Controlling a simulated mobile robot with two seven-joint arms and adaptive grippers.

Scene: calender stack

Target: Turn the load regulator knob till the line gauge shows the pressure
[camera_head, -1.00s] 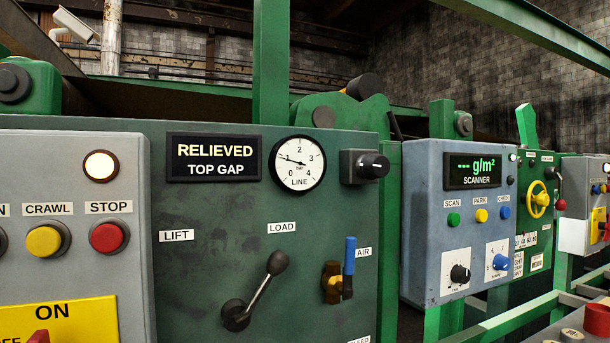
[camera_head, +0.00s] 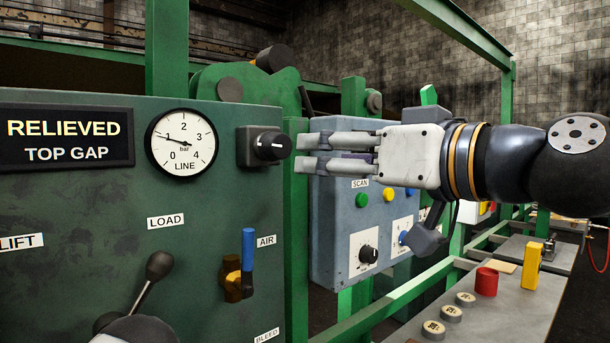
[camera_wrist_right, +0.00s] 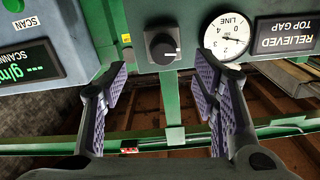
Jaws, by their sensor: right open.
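The load regulator knob (camera_head: 272,146) is a black round knob on a dark block at the right of the green panel. It also shows in the wrist view (camera_wrist_right: 163,47), where the picture is upside down. The line gauge (camera_head: 181,143) is left of the knob, and its needle points close to 1 bar. My right gripper (camera_head: 300,152) is open and empty, with its fingertips just right of the knob in the head view. In the wrist view the knob shows between and beyond the fingertips (camera_wrist_right: 163,72); I see no contact.
A load lever (camera_head: 147,283) and a blue-handled air valve (camera_head: 248,260) are lower on the panel. The display (camera_head: 66,140) reads RELIEVED, TOP GAP. The blue-grey scanner box (camera_head: 330,225) stands behind my right gripper.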

